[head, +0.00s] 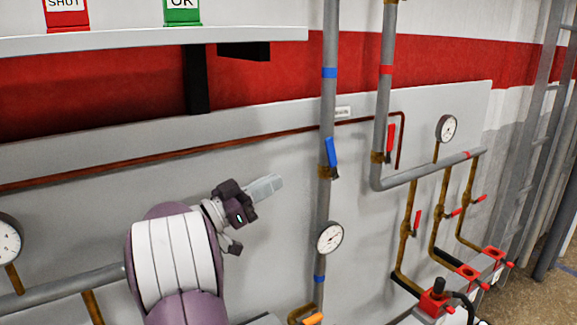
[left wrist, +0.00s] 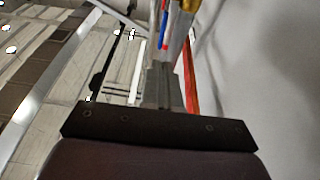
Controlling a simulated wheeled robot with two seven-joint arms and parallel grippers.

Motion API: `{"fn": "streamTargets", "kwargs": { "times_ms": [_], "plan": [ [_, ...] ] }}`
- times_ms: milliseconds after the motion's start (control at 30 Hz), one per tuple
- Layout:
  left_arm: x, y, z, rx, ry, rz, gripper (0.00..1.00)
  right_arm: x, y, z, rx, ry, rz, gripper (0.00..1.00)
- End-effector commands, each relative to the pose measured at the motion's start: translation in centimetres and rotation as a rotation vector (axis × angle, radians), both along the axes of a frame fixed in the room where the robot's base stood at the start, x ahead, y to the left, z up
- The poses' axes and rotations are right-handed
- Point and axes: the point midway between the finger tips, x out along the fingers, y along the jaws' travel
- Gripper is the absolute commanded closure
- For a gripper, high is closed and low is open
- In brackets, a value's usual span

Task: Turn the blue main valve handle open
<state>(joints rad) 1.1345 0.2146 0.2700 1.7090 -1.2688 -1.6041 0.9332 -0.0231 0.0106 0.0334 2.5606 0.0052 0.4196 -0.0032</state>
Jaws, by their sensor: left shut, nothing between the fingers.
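The blue valve handle (head: 331,152) sits on a brass valve body on the vertical grey pipe. It points up, roughly along the pipe and slightly tilted. My left gripper (head: 276,182) is shut and empty, to the left of the handle and a little lower, with a clear gap between them. In the left wrist view, the gripper's fingers (left wrist: 161,85) are together, and a narrow blue part, likely the handle (left wrist: 164,30), shows beyond their tips beside brass. My right gripper is not in view.
A round gauge (head: 330,237) is on the same pipe below the valve. A red-handled valve (head: 390,138) is on the pipe to the right. A thin copper tube (head: 230,142) crosses the grey panel. A white shelf (head: 150,40) juts out at upper left.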

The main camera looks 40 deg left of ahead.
Motion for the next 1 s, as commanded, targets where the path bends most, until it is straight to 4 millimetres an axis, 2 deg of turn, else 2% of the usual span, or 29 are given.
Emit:
{"fn": "streamTargets", "kwargs": {
  "times_ms": [33,300,500,700,1000],
  "plan": [
    [1.0,-0.4,0.8,-0.001,0.001,-0.005,1.00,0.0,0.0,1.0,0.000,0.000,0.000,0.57],
    [6.5,-2.0,2.4,-0.001,0.000,-0.002,1.00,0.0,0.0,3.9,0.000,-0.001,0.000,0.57],
    [9.7,-2.9,3.2,-0.001,0.001,0.001,1.00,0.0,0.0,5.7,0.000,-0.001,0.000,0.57],
    [11.0,-3.2,3.2,0.000,0.000,0.002,1.00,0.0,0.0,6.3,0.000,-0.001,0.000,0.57],
    [11.2,-3.2,3.1,0.000,0.000,0.003,1.00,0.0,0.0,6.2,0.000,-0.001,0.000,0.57]
  ]
}}
